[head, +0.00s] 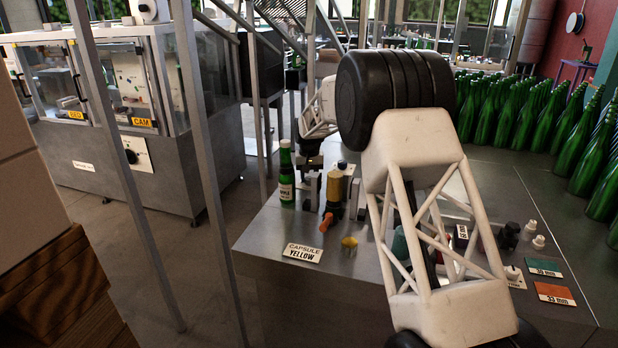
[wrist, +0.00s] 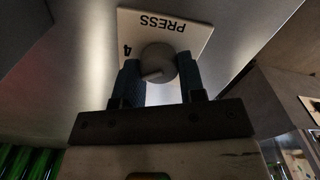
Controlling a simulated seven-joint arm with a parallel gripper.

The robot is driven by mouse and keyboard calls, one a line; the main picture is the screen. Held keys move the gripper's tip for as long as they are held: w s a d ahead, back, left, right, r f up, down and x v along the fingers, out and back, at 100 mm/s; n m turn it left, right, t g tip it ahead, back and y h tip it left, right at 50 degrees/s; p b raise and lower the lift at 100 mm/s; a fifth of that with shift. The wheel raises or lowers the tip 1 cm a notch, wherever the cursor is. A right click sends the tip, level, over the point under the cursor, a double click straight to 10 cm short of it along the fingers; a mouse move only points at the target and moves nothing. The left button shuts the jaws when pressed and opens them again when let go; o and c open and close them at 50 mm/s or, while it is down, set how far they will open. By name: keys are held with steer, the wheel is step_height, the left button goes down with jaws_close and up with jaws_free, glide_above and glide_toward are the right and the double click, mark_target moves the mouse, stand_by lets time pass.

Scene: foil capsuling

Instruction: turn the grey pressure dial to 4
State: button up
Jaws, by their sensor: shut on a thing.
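The grey pressure dial (wrist: 158,63) is round and sits on a white plate (wrist: 190,30) marked PRESS, which appears upside down in the wrist view. A figure 4 (wrist: 127,50) is printed at the plate's left side. A light pointer line on the dial runs toward the lower left, below the 4. My gripper (wrist: 161,80) has its two blue fingers on either side of the dial and is shut on it. The fingers cover part of the plate, so other figures are hidden. I cannot make out the dial in the head view.
In the head view, my arm crosses the steel bench (head: 265,235). A labelled green bottle (head: 286,175), a yellow-topped device (head: 334,188) and a CAPSULE YELLOW sign (head: 303,252) stand left of it. Many green bottles (head: 590,150) crowd the right. Colour cards (head: 554,293) lie at the front right.

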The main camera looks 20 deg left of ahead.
mark_target(309, 177)
steer(key=shift+m, duration=0.6)
steer(key=o, duration=0.9)
steer(key=shift+o, duration=0.2)
steer(key=shift+r, duration=3.9)
